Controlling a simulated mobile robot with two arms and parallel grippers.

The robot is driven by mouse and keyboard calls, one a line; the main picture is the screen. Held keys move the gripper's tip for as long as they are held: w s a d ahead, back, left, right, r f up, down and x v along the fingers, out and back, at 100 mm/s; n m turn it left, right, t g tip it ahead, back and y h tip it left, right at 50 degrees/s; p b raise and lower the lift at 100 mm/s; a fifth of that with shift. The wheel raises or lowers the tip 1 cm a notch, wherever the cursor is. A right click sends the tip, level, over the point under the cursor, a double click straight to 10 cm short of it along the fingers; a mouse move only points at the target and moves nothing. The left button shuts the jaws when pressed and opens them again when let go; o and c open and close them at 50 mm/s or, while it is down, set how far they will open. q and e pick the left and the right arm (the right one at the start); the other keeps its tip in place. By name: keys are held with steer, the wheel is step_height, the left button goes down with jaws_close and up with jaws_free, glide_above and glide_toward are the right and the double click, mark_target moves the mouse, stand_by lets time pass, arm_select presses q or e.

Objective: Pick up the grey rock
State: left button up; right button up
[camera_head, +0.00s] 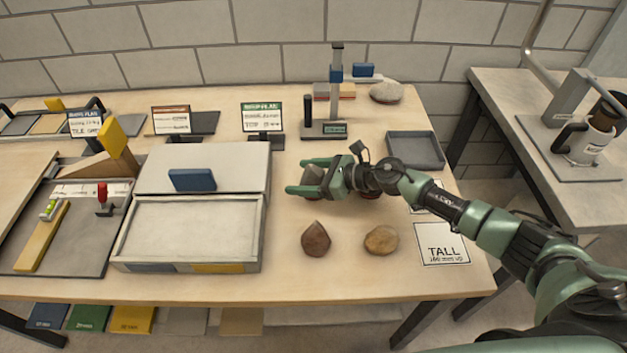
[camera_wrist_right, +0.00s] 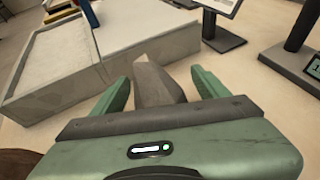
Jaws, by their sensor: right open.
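The grey rock (camera_head: 313,174) lies on the wooden table to the right of the sandbed. My right gripper (camera_head: 297,176) is open, and its two green fingers reach left on either side of the rock. In the right wrist view, the grey, pointed rock (camera_wrist_right: 155,84) stands between the spread fingers (camera_wrist_right: 160,80), with a gap visible on its right side. Whether a finger touches it I cannot tell. The gripper body hides the rock's lower part there. My left gripper does not show.
A brown rock (camera_head: 316,240) and a tan rock (camera_head: 381,240) lie in front of my right gripper. The shallow sandbed (camera_head: 262,238) is at left. A sign on a stand (camera_head: 264,118), a dark post stand (camera_head: 324,129) and a grey tray (camera_head: 415,152) are behind.

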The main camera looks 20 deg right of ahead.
jaws_close()
steer(key=shift+r, duration=0.1)
steer(key=shift+r, duration=0.15)
